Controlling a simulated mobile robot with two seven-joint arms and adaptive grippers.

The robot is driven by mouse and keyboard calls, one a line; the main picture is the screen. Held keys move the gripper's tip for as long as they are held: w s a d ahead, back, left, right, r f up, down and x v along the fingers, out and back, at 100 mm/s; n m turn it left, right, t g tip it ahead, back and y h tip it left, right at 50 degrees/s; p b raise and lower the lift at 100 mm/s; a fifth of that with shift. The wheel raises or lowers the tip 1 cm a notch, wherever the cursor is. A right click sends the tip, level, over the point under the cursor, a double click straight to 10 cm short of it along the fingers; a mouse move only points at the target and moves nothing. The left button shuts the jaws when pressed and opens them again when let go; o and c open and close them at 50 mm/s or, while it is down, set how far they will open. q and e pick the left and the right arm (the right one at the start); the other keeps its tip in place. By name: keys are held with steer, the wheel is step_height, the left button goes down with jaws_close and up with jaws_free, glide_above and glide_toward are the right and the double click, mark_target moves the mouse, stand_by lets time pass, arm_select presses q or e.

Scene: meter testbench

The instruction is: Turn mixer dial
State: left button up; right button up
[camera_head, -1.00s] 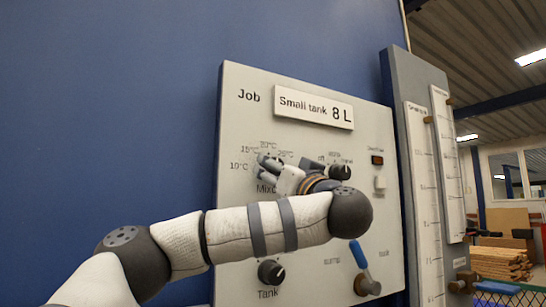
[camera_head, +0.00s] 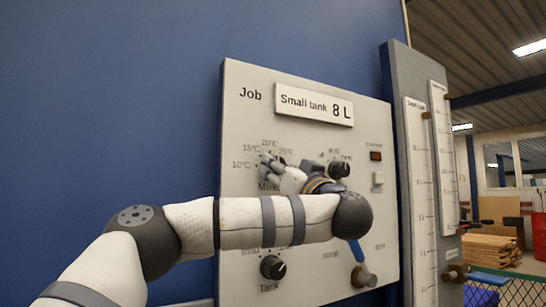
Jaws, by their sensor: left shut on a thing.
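The mixer dial sits on the left of the white panel (camera_head: 365,120), ringed by temperature marks from 10°C up. The dial itself is mostly hidden by my left gripper (camera_head: 272,165). My left gripper is at the dial with its fingers shut on it. My left arm reaches in from the lower left across the panel. The mixer label below the dial is partly covered by the gripper and arm. My right gripper is not in view.
The tank dial (camera_head: 272,267) and a blue-handled lever (camera_head: 361,265) are below my arm. A grey board with gauge scales (camera_head: 422,190) stands at the right.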

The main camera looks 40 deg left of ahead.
arm_select(q)
steer(key=shift+w+n+g+p, duration=0.1)
steer(key=shift+n+g+p, duration=0.1)
steer(key=shift+n+g, duration=1.2)
steer(key=shift+w+n+g+p, duration=0.1)
steer(key=shift+n+g+p, duration=0.3)
steer(key=shift+n, duration=1.95)
steer(key=shift+w+n+g+p, duration=0.1)
steer(key=shift+n+g, duration=1)
steer(key=shift+n, duration=0.75)
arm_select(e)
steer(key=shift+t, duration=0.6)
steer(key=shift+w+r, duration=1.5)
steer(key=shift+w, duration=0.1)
arm_select(q)
steer(key=shift+n, duration=0.3)
steer(key=o, duration=1.2)
steer(key=shift+s+d, duration=0.1)
steer(key=shift+c, duration=0.2)
steer(key=w+v, duration=0.1)
steer(key=v, duration=1.1)
steer(key=shift+s, duration=0.35)
